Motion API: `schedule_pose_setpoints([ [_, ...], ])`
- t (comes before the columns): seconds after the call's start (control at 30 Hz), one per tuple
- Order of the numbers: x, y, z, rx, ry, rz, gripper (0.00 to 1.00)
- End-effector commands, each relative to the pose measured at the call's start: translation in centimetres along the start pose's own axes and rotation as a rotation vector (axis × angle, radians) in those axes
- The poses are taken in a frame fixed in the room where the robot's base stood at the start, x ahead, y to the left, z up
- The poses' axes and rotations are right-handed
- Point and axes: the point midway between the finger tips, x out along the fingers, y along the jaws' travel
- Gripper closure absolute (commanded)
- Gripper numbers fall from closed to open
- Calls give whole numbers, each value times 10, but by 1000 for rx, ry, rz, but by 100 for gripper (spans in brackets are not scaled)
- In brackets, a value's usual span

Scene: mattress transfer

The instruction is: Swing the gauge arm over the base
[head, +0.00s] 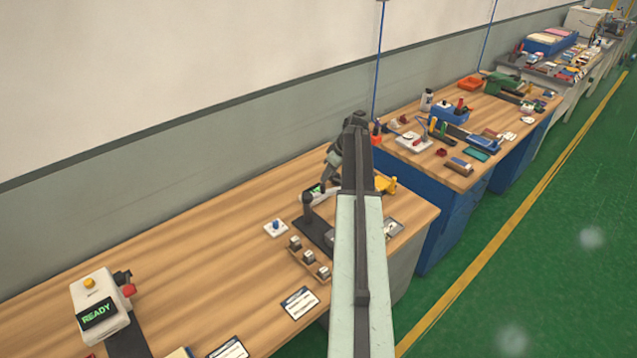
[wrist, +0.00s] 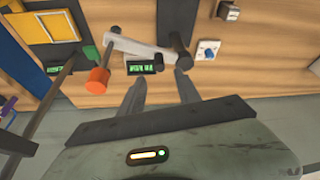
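The gauge stands on the near wooden bench. In the head view its dark base plate (head: 318,236) lies flat, with a dark upright post (head: 308,210) at its left end. In the wrist view a pale grey gauge arm (wrist: 140,47) runs left from the dark post (wrist: 179,50). A small display with green characters (wrist: 145,68) sits below the arm there. My gripper (wrist: 160,88) is open, its two dark fingers apart and empty, pointing toward the post and display. I cannot tell whether a finger touches the post. In the head view my own arm hides part of the gauge.
A white box with a blue knob (head: 276,228) and a wooden rack of metal blocks (head: 297,246) stand close to the base. A yellow object (head: 387,184) is behind my arm. A machine showing READY (head: 100,305) stands left; bench between is clear. An orange cylinder (wrist: 97,80) hangs near my left finger.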

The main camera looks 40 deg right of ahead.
Motion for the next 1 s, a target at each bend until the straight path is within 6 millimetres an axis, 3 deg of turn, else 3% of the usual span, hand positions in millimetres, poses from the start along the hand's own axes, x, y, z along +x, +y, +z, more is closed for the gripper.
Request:
schedule_pose_setpoints([
  [0.17, 17, 0, 2, 0, 0, 0, 60],
  [0.5, 75, 1, 3, 0, 0, 0, 60],
  [0.83, 77, 2, 1, 2, 0, 1, 60],
  [0.97, 77, 2, 1, 2, 0, 1, 96],
  [1.0, 77, 2, 1, 2, 0, 1, 100],
])
